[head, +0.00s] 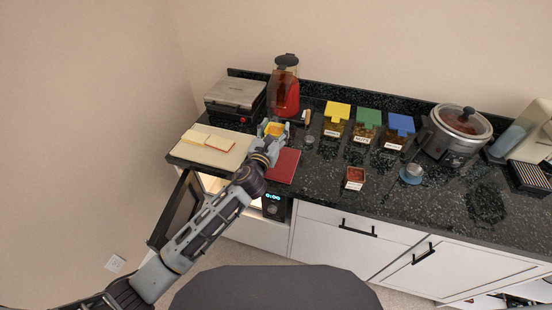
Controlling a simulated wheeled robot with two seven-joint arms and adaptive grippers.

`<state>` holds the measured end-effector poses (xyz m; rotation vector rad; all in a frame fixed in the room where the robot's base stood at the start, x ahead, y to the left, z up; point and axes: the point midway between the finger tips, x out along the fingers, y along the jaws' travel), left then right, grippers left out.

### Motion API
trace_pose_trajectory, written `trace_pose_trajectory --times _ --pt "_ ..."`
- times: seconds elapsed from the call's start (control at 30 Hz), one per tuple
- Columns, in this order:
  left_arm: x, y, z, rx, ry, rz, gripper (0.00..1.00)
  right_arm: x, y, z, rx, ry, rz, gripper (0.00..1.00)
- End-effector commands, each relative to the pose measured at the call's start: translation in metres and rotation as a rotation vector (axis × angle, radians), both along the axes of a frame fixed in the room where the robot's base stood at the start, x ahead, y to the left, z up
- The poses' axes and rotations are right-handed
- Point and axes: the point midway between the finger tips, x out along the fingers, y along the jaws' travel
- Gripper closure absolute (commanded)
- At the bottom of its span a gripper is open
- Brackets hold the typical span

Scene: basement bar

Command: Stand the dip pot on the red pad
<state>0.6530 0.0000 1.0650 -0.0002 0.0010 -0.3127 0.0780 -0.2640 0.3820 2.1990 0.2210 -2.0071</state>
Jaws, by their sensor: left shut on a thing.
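My left gripper (273,136) is shut on a small pot with orange-yellow contents (273,128), which I take to be the dip pot. The fingers and wrist hide much of the pot. It is behind the red pad, towards the blender; I cannot tell whether it touches the counter. The red pad (285,166) lies flat near the counter's front edge, with nothing on it that I can see. My left forearm covers part of its left side. My right gripper is not in view.
A cutting board (232,158) with bread lies left, before a grill (236,96). A red blender (285,92) stands behind my gripper. A small labelled red-filled container (355,177) stands right of the pad. Yellow, green and blue-lidded bins (368,119) and a slow cooker (458,131) stand farther right. An open oven door (177,210) hangs below.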

Motion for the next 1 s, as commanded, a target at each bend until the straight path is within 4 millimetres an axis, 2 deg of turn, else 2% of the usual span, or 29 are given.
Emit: trace_pose_trajectory --times 0.33,0.73,1.0 --pt "0.0 0.0 -0.004 0.0 -0.001 0.001 0.8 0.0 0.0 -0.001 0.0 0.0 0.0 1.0" --pt "-0.001 -0.001 -0.054 -0.003 0.002 0.0 0.8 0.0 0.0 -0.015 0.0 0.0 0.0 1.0" --pt "0.0 0.0 -0.062 -0.001 -0.003 0.0 0.8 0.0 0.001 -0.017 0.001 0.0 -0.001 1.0"
